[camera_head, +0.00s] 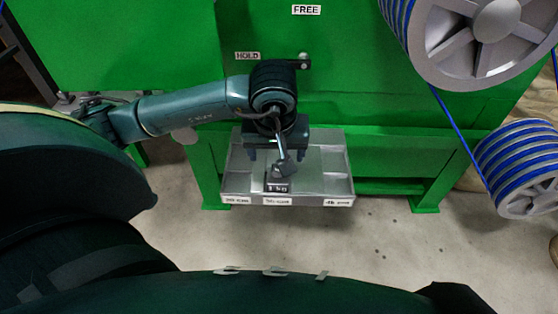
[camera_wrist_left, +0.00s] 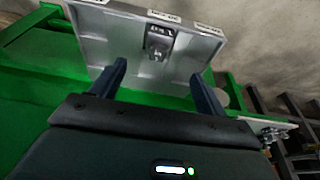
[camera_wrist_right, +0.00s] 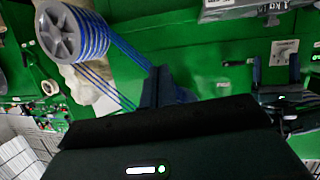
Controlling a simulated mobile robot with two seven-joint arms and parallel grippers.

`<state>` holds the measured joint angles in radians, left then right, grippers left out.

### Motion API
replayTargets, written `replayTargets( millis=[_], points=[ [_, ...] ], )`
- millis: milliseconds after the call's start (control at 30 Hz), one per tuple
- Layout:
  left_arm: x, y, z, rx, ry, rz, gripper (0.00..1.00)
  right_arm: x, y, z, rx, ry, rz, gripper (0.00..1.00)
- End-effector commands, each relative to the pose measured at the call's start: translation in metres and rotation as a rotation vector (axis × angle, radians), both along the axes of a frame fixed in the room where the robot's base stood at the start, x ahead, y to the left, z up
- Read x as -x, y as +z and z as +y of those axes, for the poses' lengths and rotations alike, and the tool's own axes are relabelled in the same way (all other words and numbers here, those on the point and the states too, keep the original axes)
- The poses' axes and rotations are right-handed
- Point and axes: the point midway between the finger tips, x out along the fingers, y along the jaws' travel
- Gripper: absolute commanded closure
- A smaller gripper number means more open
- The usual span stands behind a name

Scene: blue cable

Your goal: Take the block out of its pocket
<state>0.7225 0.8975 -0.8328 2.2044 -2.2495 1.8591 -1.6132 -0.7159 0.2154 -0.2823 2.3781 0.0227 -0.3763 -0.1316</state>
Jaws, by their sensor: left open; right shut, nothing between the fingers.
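The block (camera_head: 278,184), dark with a label reading 1 kg and an upright handle, sits in the middle pocket of the grey tray (camera_head: 232,186). It also shows in the left wrist view (camera_wrist_left: 158,40). My left gripper (camera_head: 277,153) is open above the tray, pointing down. In the left wrist view, the block lies beyond the gap between the two fingers (camera_wrist_left: 159,80), apart from them. My right gripper (camera_wrist_right: 160,86) is shut and empty in the right wrist view, away from the block. It does not show in the head view.
The tray is fixed to a green frame (camera_head: 340,100) with HOLD (camera_head: 247,56) and FREE (camera_head: 306,10) labels. A small lever (camera_head: 303,60) is near HOLD. A grey wheel (camera_head: 484,30) and a blue cable drum (camera_head: 518,168) are at the right.

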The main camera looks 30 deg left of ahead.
Motion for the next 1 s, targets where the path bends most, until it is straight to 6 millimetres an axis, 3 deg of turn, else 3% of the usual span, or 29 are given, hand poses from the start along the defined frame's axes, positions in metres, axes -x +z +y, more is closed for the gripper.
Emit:
replayTargets(
  millis=[167,500,767,1000],
  points=[
    [0.0,-0.01,0.001,-0.002,-0.001,0.002,0.25,0.001,-0.002,0.001,-0.003,0.0,-0.01,1.0],
    [-0.015,-0.068,0.01,-0.001,0.0,0.003,0.25,-0.005,-0.002,0.003,-0.006,0.007,-0.111,1.0],
    [-0.021,-0.086,0.013,0.0,-0.001,0.002,0.25,-0.006,-0.002,0.004,-0.009,0.01,-0.146,1.0],
    [-0.035,-0.118,0.02,0.0,-0.002,0.002,0.25,-0.008,-0.001,0.007,-0.014,0.024,-0.226,1.0]
  ],
)
